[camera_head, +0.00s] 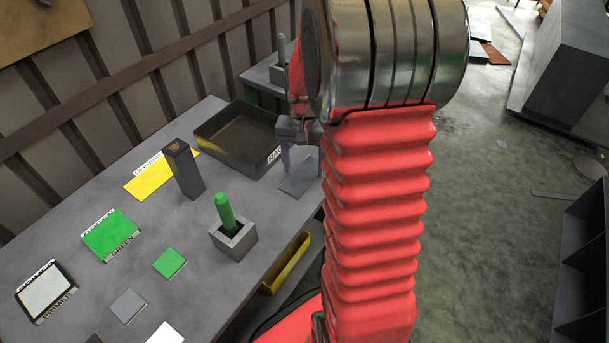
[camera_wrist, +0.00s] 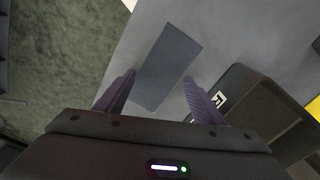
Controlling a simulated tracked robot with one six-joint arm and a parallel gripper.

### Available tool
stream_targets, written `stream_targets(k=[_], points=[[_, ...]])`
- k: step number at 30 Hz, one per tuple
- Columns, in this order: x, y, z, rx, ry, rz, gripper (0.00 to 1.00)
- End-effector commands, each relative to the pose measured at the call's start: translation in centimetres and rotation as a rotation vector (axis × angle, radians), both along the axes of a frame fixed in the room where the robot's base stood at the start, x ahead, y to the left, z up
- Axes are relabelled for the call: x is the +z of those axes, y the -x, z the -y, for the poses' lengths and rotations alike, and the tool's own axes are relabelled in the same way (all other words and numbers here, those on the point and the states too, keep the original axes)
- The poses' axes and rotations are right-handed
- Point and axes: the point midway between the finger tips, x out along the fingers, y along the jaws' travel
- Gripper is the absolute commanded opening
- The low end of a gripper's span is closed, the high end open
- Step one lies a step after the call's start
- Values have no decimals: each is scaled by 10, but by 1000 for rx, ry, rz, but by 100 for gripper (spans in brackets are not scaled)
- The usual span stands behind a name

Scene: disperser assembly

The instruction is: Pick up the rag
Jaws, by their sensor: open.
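The rag (camera_head: 298,182) is a flat grey-blue rectangle lying on the grey table near its right edge, beside a dark tray. In the wrist view the rag (camera_wrist: 172,58) lies flat, its near part between the two purple fingers. My gripper (camera_head: 303,162) is open and empty above the rag. The wrist view shows the gripper's fingertips (camera_wrist: 158,77) on either side of the rag. I cannot tell how much height is left between them and the table. My red arm covers part of the head view to the right of the rag.
The dark tray (camera_head: 237,137), with a partly hidden label, stands close to the rag; it also shows in the wrist view (camera_wrist: 262,100). A dark upright block (camera_head: 184,170) and a grey holder (camera_head: 233,241) with a green cylinder (camera_head: 224,209) stand nearer on the table (camera_head: 80,190).

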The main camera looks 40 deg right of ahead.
Motion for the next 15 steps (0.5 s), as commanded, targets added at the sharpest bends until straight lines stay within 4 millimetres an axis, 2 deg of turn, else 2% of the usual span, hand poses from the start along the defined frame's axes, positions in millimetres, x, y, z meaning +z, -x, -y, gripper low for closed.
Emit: stream_targets(k=[6,15], points=[[-11,0,0,0,0,0,62],[-13,1,0,-1,-1,-1,62]])
